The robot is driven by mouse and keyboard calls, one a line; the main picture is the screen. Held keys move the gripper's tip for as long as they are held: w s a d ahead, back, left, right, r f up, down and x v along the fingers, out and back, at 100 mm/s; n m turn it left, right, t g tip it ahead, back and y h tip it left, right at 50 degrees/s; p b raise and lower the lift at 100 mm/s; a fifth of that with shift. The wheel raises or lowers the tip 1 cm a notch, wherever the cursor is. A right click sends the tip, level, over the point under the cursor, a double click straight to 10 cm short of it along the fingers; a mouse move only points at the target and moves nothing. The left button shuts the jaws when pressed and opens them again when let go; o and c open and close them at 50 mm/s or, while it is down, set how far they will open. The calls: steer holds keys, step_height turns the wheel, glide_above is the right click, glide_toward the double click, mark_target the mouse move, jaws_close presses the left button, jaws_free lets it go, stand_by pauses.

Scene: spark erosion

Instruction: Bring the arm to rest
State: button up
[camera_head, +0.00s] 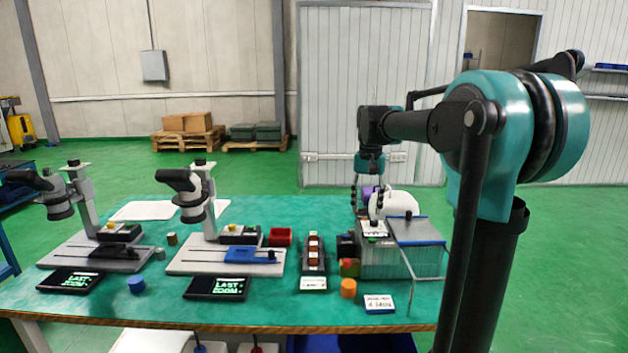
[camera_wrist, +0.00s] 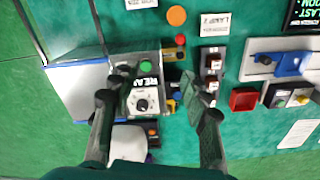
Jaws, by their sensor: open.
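My arm (camera_head: 410,125) reaches from the right of the head view over the back right of the green-topped table (camera_head: 130,310). My gripper (camera_head: 366,203) points down above the panel end of a grey box-like unit (camera_head: 385,262). In the wrist view my gripper (camera_wrist: 157,90) has its two fingers wide apart with nothing held between them.
Two microscope-like stands (camera_head: 205,240) are on the table's left and middle. A red bin (camera_head: 280,236), a lamp holder (camera_head: 313,258), an orange cylinder (camera_head: 348,288) and a white rounded object (camera_head: 398,204) are near the unit. Green floor (camera_head: 540,270) is open at the right.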

steer(key=s+d+f+n+t, duration=0.1)
steer(key=s+f+t, duration=0.1)
steer(key=s+f, duration=1)
steer(key=s+d+f+n+t, duration=0.2)
steer(key=s+f, duration=1)
steer(key=shift+d+f+n, duration=0.15)
steer(key=shift+d+n, duration=0.15)
stand_by(0.3)
